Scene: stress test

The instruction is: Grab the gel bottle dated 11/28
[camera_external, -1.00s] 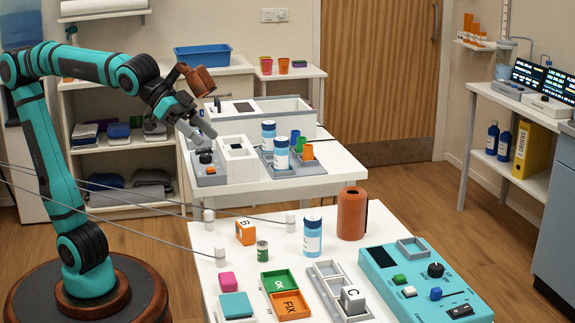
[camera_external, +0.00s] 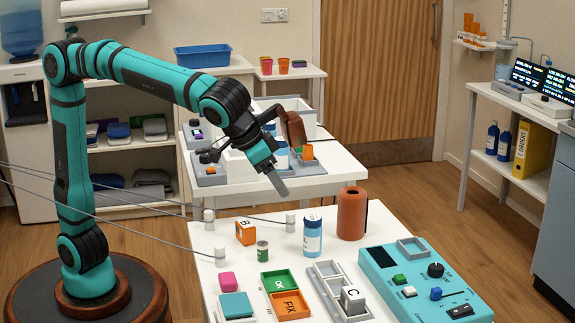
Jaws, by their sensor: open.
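A blue-and-white bottle (camera_external: 312,240) with a dark blue cap stands upright on the white front table. Two similar blue-and-white bottles stand on the back table; one (camera_external: 282,158) is partly hidden behind my arm, and the other (camera_external: 269,129) shows only its top. The dates on the labels are too small to read. My gripper (camera_external: 279,187) is open and points down over the near edge of the back table. It is above and to the left of the front bottle, apart from it and holding nothing visible.
An orange-brown cylinder (camera_external: 352,215) stands just right of the front bottle. A small green jar (camera_external: 262,252), an orange letter block (camera_external: 245,232) and white posts (camera_external: 290,223) with cables stand to its left. A teal control panel (camera_external: 420,285) fills the table's right side.

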